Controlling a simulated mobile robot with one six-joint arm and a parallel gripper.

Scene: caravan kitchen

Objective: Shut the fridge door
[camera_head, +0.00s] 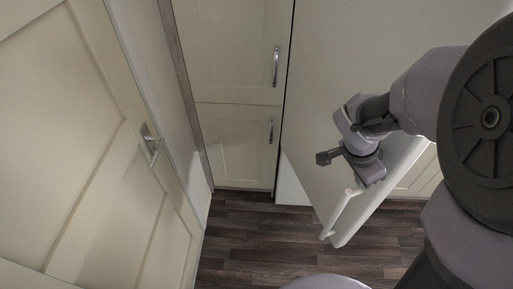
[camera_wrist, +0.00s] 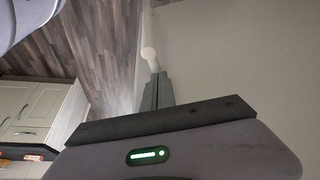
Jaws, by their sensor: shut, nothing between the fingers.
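The fridge door (camera_head: 375,65) is a large pale panel in the head view and stands open, its lower corner jutting out over the floor. Its white bar handle (camera_head: 343,213) runs along the free edge near that corner. My gripper (camera_head: 324,157) is in front of the door's face, above the handle in the picture, with its fingers pointing left. In the wrist view the fingers (camera_wrist: 156,88) are shut and empty. A rounded white handle end (camera_wrist: 150,54) shows just beyond their tips, and the door face (camera_wrist: 240,60) fills the right side. I cannot tell whether the fingers touch the door.
A tall cream cupboard (camera_head: 235,145) with two metal handles stands left of the fridge. A panelled cream door (camera_head: 105,150) with a lever handle is at the far left. The dark wood floor (camera_head: 260,240) between them is clear. Cream cabinets (camera_wrist: 35,108) show in the wrist view.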

